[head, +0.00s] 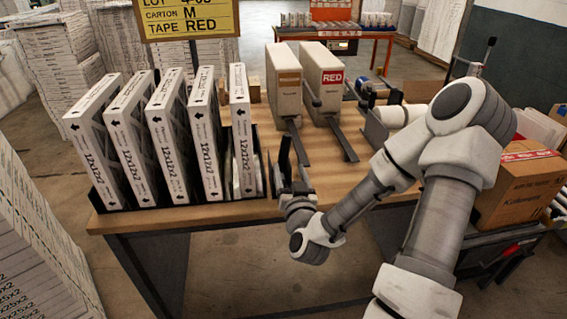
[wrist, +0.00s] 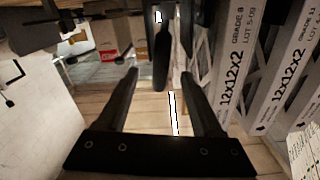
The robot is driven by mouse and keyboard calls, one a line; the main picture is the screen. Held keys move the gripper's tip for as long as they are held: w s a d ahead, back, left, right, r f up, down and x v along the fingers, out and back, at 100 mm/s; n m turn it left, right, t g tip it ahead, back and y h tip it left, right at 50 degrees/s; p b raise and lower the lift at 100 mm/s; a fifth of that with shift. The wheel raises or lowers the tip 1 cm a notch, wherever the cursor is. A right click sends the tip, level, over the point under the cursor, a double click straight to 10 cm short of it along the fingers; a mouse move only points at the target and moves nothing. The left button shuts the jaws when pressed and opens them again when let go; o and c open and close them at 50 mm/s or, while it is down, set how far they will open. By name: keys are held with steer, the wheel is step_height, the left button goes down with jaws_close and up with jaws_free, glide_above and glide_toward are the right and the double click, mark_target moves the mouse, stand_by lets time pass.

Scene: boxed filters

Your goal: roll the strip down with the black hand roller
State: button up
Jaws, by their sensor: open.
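My gripper (head: 290,172) is at the table's front edge, right of the row of filters. In the wrist view its two black fingers (wrist: 160,74) are spread apart. A dark, long, rounded piece (wrist: 161,60) shows between and beyond the fingertips; it may be the black hand roller, but I cannot tell for sure. The fingers are not closed on it. A cardboard carton (head: 515,195) at the right carries a red printed tape strip (head: 527,155) across its top. In the wrist view a narrow white band (wrist: 173,112) lies below the fingers; I cannot tell what it is.
Several white 12x12x2 filters (head: 165,135) stand in a black rack on the wooden table (head: 240,212). Two tape-carton holders, one labelled RED (head: 332,77), stand behind on dark rails. A blue tape tool (head: 372,88) lies beyond. A yellow sign (head: 187,17) reads carton M, tape RED.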

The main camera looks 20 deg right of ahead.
mark_target(285, 156)
steer(key=shift+w+a+f+b, duration=0.1)
steer(key=shift+f+b, duration=0.3)
steer(key=shift+b, duration=0.5)
steer(key=b+x, duration=0.2)
steer(key=shift+w+b, duration=0.3)
steer(key=shift+b, duration=0.1)
steer(key=shift+r+x, duration=0.15)
steer(key=shift+x, duration=1.35)
steer(key=shift+r+x, duration=0.1)
steer(key=shift+x, duration=1.4)
jaws_close()
steer(key=c, duration=0.6)
jaws_free()
steer(key=shift+c, duration=0.2)
jaws_close()
steer(key=shift+r+p, duration=0.2)
steer(key=shift+p, duration=0.15)
